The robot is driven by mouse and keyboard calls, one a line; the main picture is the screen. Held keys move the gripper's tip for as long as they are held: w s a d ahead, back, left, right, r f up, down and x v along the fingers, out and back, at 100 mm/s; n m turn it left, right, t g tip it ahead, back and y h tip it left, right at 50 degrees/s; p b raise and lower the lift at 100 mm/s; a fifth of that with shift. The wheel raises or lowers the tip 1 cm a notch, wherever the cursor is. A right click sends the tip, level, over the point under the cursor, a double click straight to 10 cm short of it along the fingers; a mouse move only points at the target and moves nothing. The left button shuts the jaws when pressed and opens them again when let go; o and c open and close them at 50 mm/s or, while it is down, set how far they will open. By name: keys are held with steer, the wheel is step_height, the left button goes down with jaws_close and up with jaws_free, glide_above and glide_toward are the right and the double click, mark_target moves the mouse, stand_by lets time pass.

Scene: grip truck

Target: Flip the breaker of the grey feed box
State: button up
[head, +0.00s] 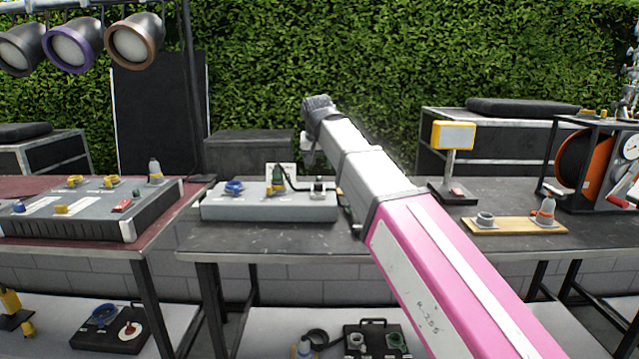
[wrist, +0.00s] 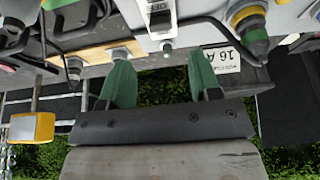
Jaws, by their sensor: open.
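The grey feed box (head: 265,207) sits on the dark middle table, with a blue connector (head: 233,187) and a yellow-green connector (head: 277,182) on top. Its small breaker (head: 318,186) stands near its right end. In the wrist view, which is upside down, the breaker (wrist: 160,14) shows at the top with a small pale lever tip (wrist: 167,46). My gripper (wrist: 160,62) is open and empty, its two green fingers to either side of the lever in the picture. I cannot tell how far apart they are in depth. In the head view my arm hides most of the gripper.
A "16 A" card (wrist: 222,60) stands beside the box. A larger grey console (head: 95,215) is on the red-topped left table. A yellow-headed stand (head: 453,136), a wooden board (head: 515,225) and an orange reel (head: 575,157) are on the right.

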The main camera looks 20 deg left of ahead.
mark_target(318, 188)
steer(key=x, duration=0.9)
steer(key=shift+s, duration=0.1)
steer(key=c, duration=0.9)
